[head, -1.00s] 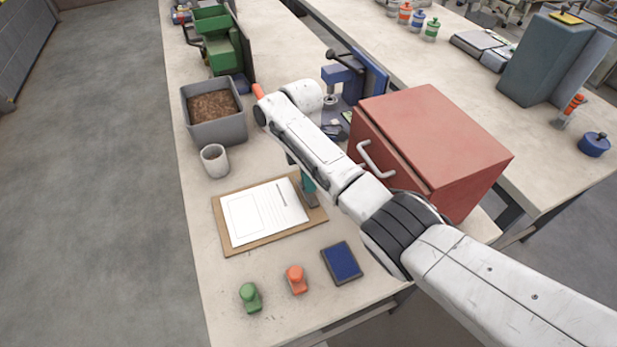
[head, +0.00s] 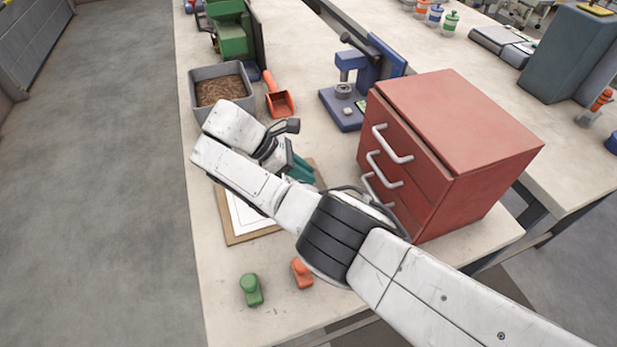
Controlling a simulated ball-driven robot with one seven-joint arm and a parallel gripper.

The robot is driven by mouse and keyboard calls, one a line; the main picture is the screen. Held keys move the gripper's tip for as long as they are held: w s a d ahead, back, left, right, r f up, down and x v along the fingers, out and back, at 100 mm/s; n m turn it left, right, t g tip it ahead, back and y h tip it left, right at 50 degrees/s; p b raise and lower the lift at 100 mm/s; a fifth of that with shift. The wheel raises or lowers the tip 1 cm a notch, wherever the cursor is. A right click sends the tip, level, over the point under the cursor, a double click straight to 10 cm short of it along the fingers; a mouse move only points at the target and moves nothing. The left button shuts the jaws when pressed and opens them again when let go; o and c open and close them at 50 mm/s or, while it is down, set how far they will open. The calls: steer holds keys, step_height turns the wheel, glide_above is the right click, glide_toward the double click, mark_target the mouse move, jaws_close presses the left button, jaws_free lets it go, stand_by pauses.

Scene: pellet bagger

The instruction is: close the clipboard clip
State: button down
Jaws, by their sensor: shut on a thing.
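The brown clipboard (head: 231,239) lies flat on the bench with a white sheet (head: 240,215) on it. My arm covers much of both. My gripper (head: 302,171), with teal parts, is low at the clipboard's far right side. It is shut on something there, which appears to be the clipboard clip. The clip itself is hidden behind my gripper and arm, so its angle cannot be told.
A red drawer cabinet (head: 455,130) with grey handles stands close on the right. A grey bin of pellets (head: 205,112), an orange scoop (head: 279,102) and a blue press (head: 352,75) are behind. Green (head: 251,289) and orange (head: 301,273) knobbed pieces stand in front.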

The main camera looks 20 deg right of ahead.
steer(key=h+b, duration=0.1)
steer(key=f+h+b, duration=0.1)
steer(key=b, duration=0.1)
steer(key=shift+a+f, duration=0.1)
steer(key=shift+a, duration=0.3)
steer(key=h+b, duration=0.1)
steer(key=b, duration=0.3)
steer(key=shift+a+f+m+h, duration=0.3)
steer(key=shift+h, duration=0.1)
steer(key=shift+h+b, duration=0.3)
steer(key=shift+b, duration=0.85)
steer(key=shift+a+r+b, duration=0.1)
steer(key=shift+b, duration=0.6)
steer(key=c, duration=1)
jaws_free()
steer(key=shift+r, duration=0.2)
